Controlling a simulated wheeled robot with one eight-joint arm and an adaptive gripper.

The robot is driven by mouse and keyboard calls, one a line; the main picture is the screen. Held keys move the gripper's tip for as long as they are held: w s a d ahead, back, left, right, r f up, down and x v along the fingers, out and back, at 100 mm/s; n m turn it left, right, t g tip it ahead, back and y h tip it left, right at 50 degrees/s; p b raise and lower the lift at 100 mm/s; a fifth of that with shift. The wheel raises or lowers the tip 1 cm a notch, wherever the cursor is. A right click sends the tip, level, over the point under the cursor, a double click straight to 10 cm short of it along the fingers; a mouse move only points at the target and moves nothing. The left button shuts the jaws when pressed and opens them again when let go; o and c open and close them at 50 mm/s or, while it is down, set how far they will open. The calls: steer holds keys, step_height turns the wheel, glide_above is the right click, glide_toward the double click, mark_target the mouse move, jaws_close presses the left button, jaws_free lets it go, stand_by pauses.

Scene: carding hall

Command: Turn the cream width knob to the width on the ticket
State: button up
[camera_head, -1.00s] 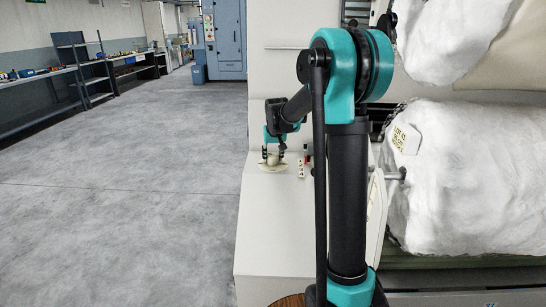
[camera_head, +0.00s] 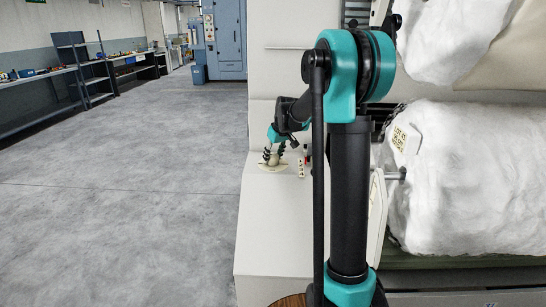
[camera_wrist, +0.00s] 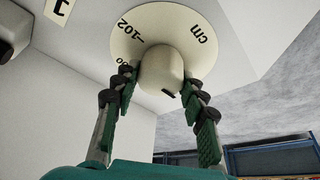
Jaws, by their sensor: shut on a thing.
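The cream width knob (camera_wrist: 161,72) stands in the middle of a round cream dial (camera_wrist: 143,32) printed with "102" and "cm". Another dial mark is partly hidden by a finger. A dark mark shows on the knob's near edge. My gripper (camera_wrist: 158,88) has one finger on each side of the knob and is shut on it. In the head view my gripper (camera_head: 273,156) is at the dial (camera_head: 268,167) on the cream machine top, tilted. The ticket (camera_head: 406,138) is a pale tag with dark print on the white fibre roll; its text is too small to read surely.
A small white labelled strip (camera_head: 301,170) and a red-and-black item (camera_head: 306,153) are right of the dial. The large white fibre roll (camera_head: 460,180) fills the right side. The grey floor (camera_head: 130,200) on the left is clear.

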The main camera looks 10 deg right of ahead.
steer(key=o, duration=1.2)
steer(key=shift+c, duration=0.2)
steer(key=v, duration=1.2)
steer(key=shift+s, duration=0.1)
steer(key=s+f+m, duration=0.1)
steer(key=s+f, duration=0.6)
steer(key=s, duration=0.4)
steer(key=s+d+f+m+h, duration=0.1)
steer(key=s+f+m, duration=0.1)
steer(key=s+f, duration=0.6)
steer(key=s+d+f+m, duration=0.1)
steer(key=s+f, duration=0.6)
steer(key=s, duration=0.8)
steer(key=shift+f+m+h, duration=0.15)
steer(key=shift+m+h, duration=0.15)
steer(key=shift+h, duration=0.1)
